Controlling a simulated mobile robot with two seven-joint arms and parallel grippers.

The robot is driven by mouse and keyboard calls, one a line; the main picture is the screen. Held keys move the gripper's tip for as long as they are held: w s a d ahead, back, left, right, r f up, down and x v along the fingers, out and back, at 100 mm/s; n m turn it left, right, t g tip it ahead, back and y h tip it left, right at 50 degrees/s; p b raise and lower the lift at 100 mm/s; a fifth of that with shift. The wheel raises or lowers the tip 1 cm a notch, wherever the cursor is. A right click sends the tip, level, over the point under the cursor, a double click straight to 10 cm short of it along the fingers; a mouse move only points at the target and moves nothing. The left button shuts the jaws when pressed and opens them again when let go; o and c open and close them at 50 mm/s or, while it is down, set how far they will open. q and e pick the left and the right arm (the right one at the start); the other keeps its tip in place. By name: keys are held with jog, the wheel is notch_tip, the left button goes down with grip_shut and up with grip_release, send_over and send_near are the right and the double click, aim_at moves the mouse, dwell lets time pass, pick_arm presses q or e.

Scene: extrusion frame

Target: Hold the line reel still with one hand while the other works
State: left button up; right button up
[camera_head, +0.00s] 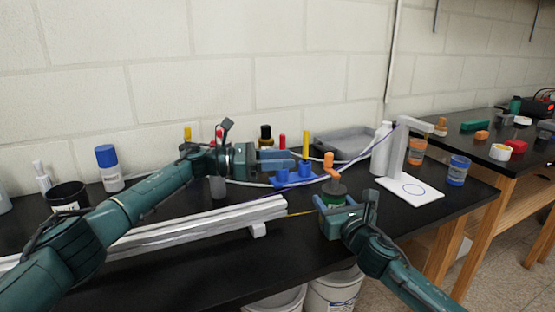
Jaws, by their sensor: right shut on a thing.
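The line reel (335,187), a dark grey spool with an orange knob on top and a green base, stands on the black bench right of centre. A thin yellow line runs from beside it to the end of the white extrusion frame (200,228). My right gripper (347,206) comes from the front right and is shut on the reel's lower part, partly hiding it. My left gripper (284,159) is further left and behind, pointing right, above a blue peg holder (292,177). Its fingertips are small and overlap, so its opening is unclear.
A white stand (410,190) with a purple line over its arm is right of the reel. A black cup (67,196) is at left. Open bench lies in front.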

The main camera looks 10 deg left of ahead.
pick_arm(q)
jog(key=shift+s+a, duration=0.15)
jog(key=shift+a, duration=0.2)
